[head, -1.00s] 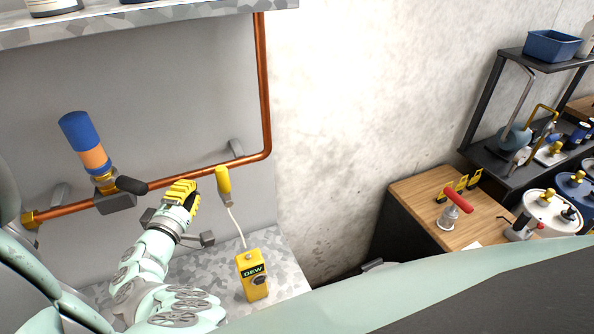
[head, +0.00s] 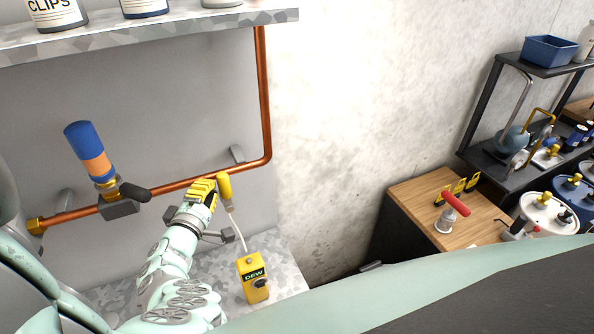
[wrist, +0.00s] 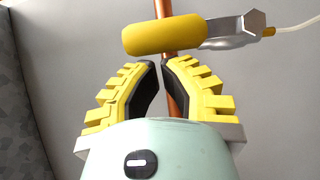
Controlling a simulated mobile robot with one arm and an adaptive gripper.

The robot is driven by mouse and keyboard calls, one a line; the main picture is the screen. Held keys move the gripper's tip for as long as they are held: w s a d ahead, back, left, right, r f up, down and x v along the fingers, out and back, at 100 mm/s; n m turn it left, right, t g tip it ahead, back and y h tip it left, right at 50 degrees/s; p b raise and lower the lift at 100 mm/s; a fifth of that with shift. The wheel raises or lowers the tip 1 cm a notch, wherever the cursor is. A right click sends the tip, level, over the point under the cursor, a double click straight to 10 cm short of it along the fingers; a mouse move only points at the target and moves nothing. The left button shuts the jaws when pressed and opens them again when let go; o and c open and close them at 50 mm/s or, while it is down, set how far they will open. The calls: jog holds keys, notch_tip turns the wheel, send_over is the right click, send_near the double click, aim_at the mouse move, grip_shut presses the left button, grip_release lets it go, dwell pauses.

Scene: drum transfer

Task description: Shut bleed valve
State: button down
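A yellow handle (head: 224,187) stands at the copper pipe (head: 264,100) in the head view. In the wrist view the handle (wrist: 165,36) lies across the picture, joined to a grey metal hex fitting (wrist: 238,28) with a pale tube. My gripper (head: 205,188) is just left of the handle. In the wrist view my gripper (wrist: 167,64) is partly open and empty, with its tips just short of the handle and the pipe behind the gap. A second fitting (head: 118,209) with a black lever carries a blue and orange cylinder (head: 90,152). No label tells which is the bleed valve.
A yellow DEW box (head: 254,287) stands on the speckled ledge below, linked by the pale tube. A shelf (head: 200,23) with containers hangs above. A wooden bench (head: 415,205) with a red-handled tool (head: 455,204) is at right.

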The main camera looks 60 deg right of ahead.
jog(key=shift+s+d, duration=0.1)
jog(key=shift+d, duration=0.05)
jog(key=shift+s+d+r+m, duration=0.1)
jog(key=shift+s+d+m, duration=0.1)
jog(key=shift+m, duration=0.1)
jog(key=shift+d+r+m+y, duration=0.1)
jog(key=shift+d+m+y, duration=0.05)
jog(key=shift+m+y, duration=0.2)
